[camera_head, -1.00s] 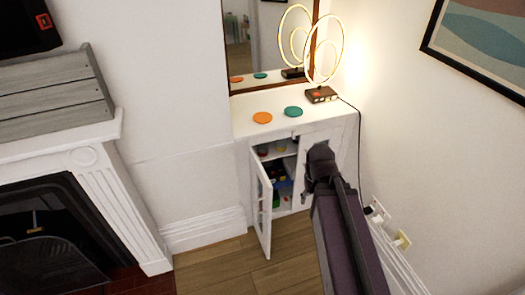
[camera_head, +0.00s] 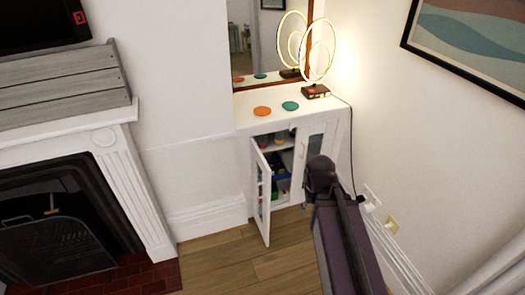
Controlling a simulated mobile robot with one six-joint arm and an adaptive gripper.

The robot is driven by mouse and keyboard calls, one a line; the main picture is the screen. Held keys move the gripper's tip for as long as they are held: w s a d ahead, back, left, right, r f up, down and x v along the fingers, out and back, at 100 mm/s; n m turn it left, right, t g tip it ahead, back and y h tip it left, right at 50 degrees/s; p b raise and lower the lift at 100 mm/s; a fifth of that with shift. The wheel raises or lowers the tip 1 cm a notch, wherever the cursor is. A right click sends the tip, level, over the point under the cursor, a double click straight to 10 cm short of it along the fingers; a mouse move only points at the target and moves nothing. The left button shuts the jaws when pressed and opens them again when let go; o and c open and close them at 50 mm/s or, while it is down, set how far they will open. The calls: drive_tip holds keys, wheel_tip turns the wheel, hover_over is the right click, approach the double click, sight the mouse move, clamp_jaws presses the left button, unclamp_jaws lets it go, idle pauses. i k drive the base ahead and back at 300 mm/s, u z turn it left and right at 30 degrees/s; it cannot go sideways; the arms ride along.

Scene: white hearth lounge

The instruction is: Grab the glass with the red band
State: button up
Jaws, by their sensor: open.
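A white cabinet (camera_head: 243,165) stands in the corner with its left door (camera_head: 263,205) swung open. Small glass-like items (camera_head: 278,138) stand on its upper shelf, partly hidden under the top. They are too small to tell which has a red band. My arm reaches in from the bottom right and ends in a dark joint in front of the cabinet's right door. My gripper is hidden beyond that joint.
Blue and green items (camera_head: 281,187) fill the lower shelf. An orange disc (camera_head: 262,111), a teal disc (camera_head: 290,105) and a lit ring lamp (camera_head: 317,90) are on the cabinet top. A fireplace (camera_head: 55,215) stands left. Wooden floor (camera_head: 225,265) is clear before the cabinet.

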sight(261, 139)
drive_tip(key=k, duration=0.8)
drive_tip(key=z, duration=0.55)
drive_tip(key=i, duration=2)
drive_tip(key=u, duration=0.6)
